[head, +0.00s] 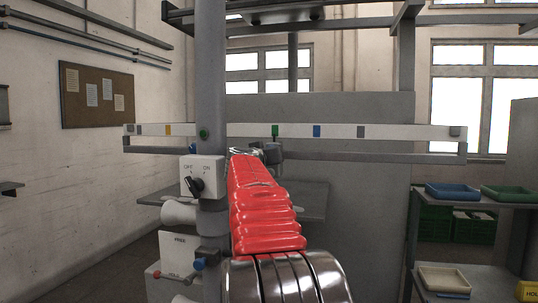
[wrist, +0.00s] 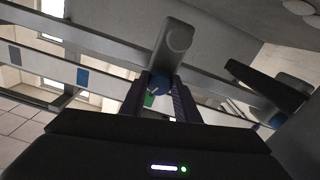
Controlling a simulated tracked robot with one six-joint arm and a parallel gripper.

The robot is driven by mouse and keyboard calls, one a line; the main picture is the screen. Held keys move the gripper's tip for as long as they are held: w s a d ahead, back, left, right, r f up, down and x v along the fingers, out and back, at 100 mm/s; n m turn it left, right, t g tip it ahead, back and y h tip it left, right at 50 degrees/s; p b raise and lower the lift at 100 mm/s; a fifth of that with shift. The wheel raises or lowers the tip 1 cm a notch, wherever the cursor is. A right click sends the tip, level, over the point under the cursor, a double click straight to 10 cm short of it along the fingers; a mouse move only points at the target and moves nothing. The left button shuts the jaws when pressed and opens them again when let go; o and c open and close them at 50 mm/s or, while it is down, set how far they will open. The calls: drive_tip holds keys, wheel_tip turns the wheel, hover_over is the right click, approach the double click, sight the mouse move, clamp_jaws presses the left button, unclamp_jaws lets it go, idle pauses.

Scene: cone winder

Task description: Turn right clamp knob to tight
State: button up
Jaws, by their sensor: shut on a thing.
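In the head view, the clamp (head: 272,152) shows as a grey block on the rail, right behind the end of my red-sleeved arm. The knob and fingertips are hidden there.
A white rail (head: 360,132) with yellow, green and blue marks runs across. A grey post (head: 211,70) carries an OFF/ON switch (head: 195,184). A FREE/HOLD plate (head: 180,250) is below. A shelf at right holds a blue tray (head: 452,191) and a green tray (head: 508,194).

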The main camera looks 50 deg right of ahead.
drive_tip(key=n, duration=0.7)
drive_tip(key=shift+f, duration=0.1)
drive_tip(key=n, duration=0.6)
drive_tip(key=shift+n, duration=0.3)
drive_tip(key=shift+f, duration=0.1)
drive_tip(key=o, duration=1)
drive_tip(key=shift+o, duration=0.2)
drive_tip(key=shift+r, duration=0.2)
drive_tip(key=v, duration=1.4)
